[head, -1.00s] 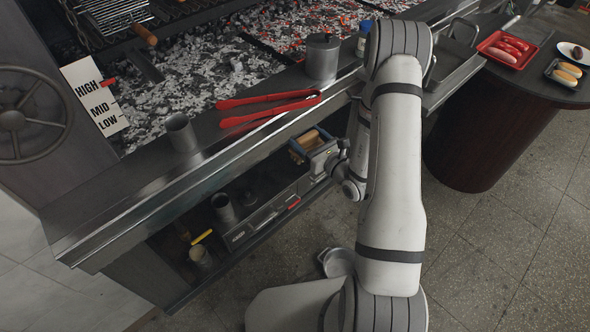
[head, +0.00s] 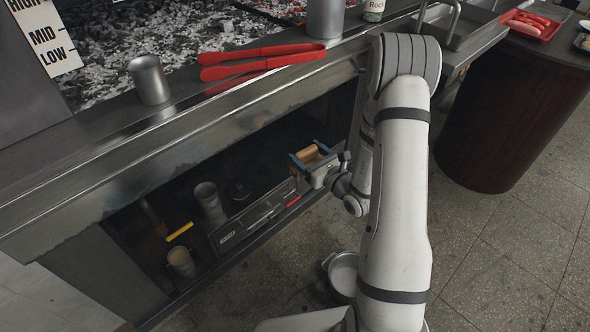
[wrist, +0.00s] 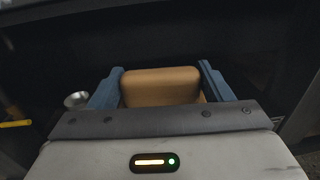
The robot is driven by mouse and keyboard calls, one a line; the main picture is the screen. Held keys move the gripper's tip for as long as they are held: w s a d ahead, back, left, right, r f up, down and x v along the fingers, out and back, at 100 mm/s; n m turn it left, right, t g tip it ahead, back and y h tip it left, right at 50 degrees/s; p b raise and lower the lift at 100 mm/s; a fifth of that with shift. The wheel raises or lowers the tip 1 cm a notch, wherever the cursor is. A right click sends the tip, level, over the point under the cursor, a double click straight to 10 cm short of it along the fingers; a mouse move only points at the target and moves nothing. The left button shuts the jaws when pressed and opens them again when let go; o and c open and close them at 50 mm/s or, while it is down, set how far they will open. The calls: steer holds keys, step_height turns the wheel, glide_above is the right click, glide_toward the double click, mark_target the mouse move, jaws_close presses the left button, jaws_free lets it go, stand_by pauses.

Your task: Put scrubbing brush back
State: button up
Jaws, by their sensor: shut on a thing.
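The scrubbing brush (head: 308,154) has a tan wooden block, and it is held between the blue fingers of my gripper (head: 310,158). In the wrist view the brush's wooden block (wrist: 160,86) sits between the two blue fingers of the gripper (wrist: 160,92); its bristles are hidden. The gripper is in front of the open lower shelf of the grill counter, near the right end of a dark case (head: 255,217) on that shelf.
On the lower shelf stand metal cups (head: 209,200) and a yellow-handled tool (head: 180,232). The counter edge (head: 200,125) overhangs the shelf. Red tongs (head: 262,60) and a metal cup (head: 150,80) rest on top. A round pan (head: 343,272) is on the floor beside my arm.

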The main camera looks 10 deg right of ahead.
mark_target(306, 164)
steer(key=f+b, duration=0.1)
steer(key=f, duration=0.1)
steer(key=w+f+b, duration=0.1)
steer(key=f+b, duration=0.1)
steer(key=w+f+b, duration=0.1)
steer(key=f+b, duration=0.1)
steer(key=shift+d+f, duration=0.1)
steer(key=shift+f, duration=0.15)
steer(key=w+f+y+b, duration=0.1)
steer(key=w+f+b, duration=0.25)
steer(key=w, duration=1.95)
steer(key=shift+n+g, duration=0.4)
steer(key=shift+n, duration=0.1)
steer(key=f+b, duration=0.1)
steer(key=f, duration=0.2)
steer(key=f+b, duration=0.2)
steer(key=f, duration=0.2)
steer(key=f+b, duration=0.1)
steer(key=f, duration=0.2)
steer(key=shift+w+f, duration=0.25)
steer(key=shift+f, duration=0.15)
steer(key=o, duration=1)
steer(key=shift+o, duration=0.2)
